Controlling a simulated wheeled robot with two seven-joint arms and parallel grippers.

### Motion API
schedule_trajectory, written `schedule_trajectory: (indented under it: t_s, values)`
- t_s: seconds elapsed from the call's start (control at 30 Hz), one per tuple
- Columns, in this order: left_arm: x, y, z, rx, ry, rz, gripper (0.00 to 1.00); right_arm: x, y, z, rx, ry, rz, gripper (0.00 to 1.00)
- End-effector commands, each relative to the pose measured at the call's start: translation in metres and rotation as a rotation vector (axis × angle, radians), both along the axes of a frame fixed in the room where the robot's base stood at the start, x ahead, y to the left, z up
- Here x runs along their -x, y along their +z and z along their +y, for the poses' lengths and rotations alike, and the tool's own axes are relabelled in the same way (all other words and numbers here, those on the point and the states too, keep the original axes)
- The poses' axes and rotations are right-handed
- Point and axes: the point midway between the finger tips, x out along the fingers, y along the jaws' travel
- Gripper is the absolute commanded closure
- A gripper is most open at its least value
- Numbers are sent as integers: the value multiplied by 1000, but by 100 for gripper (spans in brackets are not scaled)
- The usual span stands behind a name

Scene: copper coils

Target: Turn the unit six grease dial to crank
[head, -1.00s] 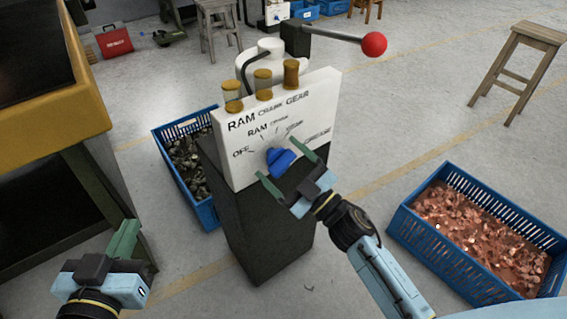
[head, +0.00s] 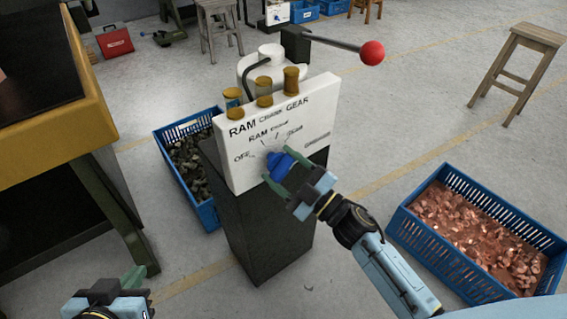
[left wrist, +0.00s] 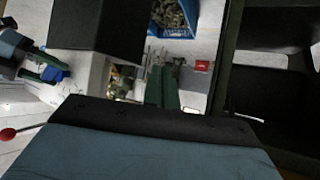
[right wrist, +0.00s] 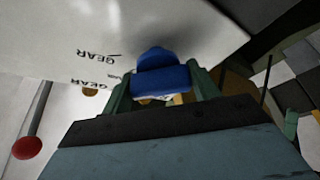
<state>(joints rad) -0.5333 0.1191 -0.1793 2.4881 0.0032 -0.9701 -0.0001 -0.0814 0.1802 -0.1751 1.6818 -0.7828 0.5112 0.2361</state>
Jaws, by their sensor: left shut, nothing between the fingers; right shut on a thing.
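The blue grease dial (head: 280,164) sits on the white panel (head: 318,118), which is lettered OFF, RAM, CRANK and GEAR in an arc around it. My right gripper (head: 279,178) is shut on the dial, one finger on each side. In the right wrist view the dial (right wrist: 160,78) stands between the green fingers. Its exact pointing direction is hard to read. My left gripper (head: 135,280) is shut and empty at the lower left, away from the panel. Its closed fingers (left wrist: 162,86) show in the left wrist view.
The panel tops a dark pedestal (head: 262,235). A lever with a red ball (head: 372,52) reaches right above it. A blue crate of copper scrap (head: 408,222) stands at right, another blue crate (head: 207,213) behind left. A yellow-edged bench (head: 75,143) fills the left.

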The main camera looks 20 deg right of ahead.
Motion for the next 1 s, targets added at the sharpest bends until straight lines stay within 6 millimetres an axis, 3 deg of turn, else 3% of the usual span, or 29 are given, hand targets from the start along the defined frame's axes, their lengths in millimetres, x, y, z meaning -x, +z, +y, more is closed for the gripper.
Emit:
schedule_trajectory:
  t_s: [0.2,0.43,0.7,1.0]
  values:
    - [48,-35,23,-85,32,345,100,0,3,-1,154,2,-54,63]
    - [105,-55,45,-157,64,665,100,0,3,0,294,2,-106,63]
    - [93,-87,50,-173,64,668,100,0,1,0,409,1,-147,63]
    - [91,-100,53,-181,65,672,100,0,0,0,457,1,-165,63]
